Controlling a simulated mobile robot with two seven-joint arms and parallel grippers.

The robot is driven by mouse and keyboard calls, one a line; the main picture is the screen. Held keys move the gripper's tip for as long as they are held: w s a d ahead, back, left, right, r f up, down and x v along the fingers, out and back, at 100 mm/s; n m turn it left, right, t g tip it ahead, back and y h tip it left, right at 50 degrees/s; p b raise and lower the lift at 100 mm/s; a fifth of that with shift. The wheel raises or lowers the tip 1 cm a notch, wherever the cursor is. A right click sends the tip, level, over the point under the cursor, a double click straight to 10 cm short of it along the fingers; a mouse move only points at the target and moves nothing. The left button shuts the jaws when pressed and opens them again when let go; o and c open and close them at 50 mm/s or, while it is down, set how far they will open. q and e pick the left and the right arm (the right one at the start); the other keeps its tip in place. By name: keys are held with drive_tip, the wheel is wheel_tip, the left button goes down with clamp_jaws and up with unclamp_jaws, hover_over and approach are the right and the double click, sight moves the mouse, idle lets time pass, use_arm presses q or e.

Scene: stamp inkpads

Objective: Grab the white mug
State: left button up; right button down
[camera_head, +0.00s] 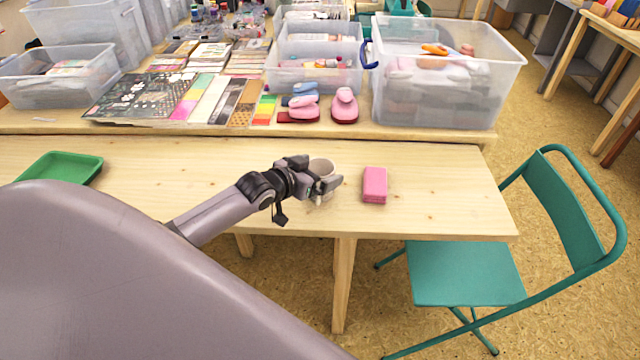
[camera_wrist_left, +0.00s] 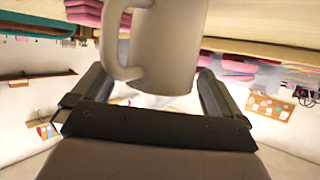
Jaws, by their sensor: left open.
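The white mug (camera_head: 321,166) stands on the near wooden table, partly hidden behind my left gripper (camera_head: 326,186) in the head view. In the left wrist view the mug (camera_wrist_left: 172,48) fills the space ahead of and between the two fingers, with its handle (camera_wrist_left: 118,45) toward the left finger. The fingers are apart, one on each side of the mug. My right gripper is in neither view.
A pink block (camera_head: 375,185) lies just right of the mug. A green tray (camera_head: 62,167) is at the table's left. Clear bins, paper pads and pink punches (camera_head: 344,106) crowd the table behind. A teal chair (camera_head: 466,273) stands at the right front.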

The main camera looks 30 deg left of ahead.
use_arm(q)
drive_tip(key=shift+w+f, duration=0.2)
drive_tip(key=shift+w, duration=0.3)
drive_tip(key=c, duration=1.2)
drive_tip(key=shift+r, duration=0.2)
